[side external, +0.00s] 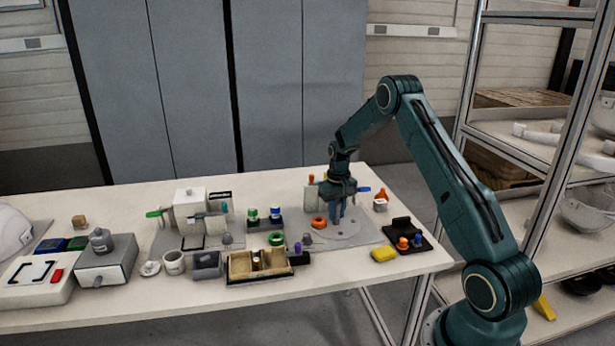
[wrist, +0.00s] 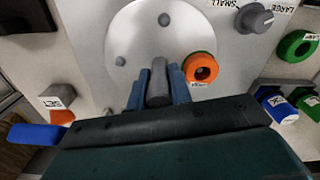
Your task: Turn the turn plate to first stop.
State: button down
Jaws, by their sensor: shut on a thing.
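The turn plate (wrist: 130,38) is a pale round disc on a grey base panel; it also shows in the side external view (side external: 350,236). Small grey pegs stand on the disc. My gripper (wrist: 159,84) is low over the plate, its blue fingers on both sides of a grey upright post (wrist: 158,70) and shut on it. In the side external view my gripper (side external: 337,212) points down at the plate; the post is hidden there by the fingers. An orange ring (wrist: 202,68) sits right of the fingers, close to them.
A grey knob (wrist: 255,18) stands beside labels SMALL and LARGE. A green ring (side external: 277,239) lies left of the plate. A wooden box (side external: 240,266) stands at the front.

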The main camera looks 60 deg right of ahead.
jog(key=shift+m, duration=0.3)
jog(key=shift+r+m, duration=0.1)
jog(key=shift+m, duration=8.2)
jog(key=c, duration=1.5)
grip_release()
jog(key=shift+c, duration=0.2)
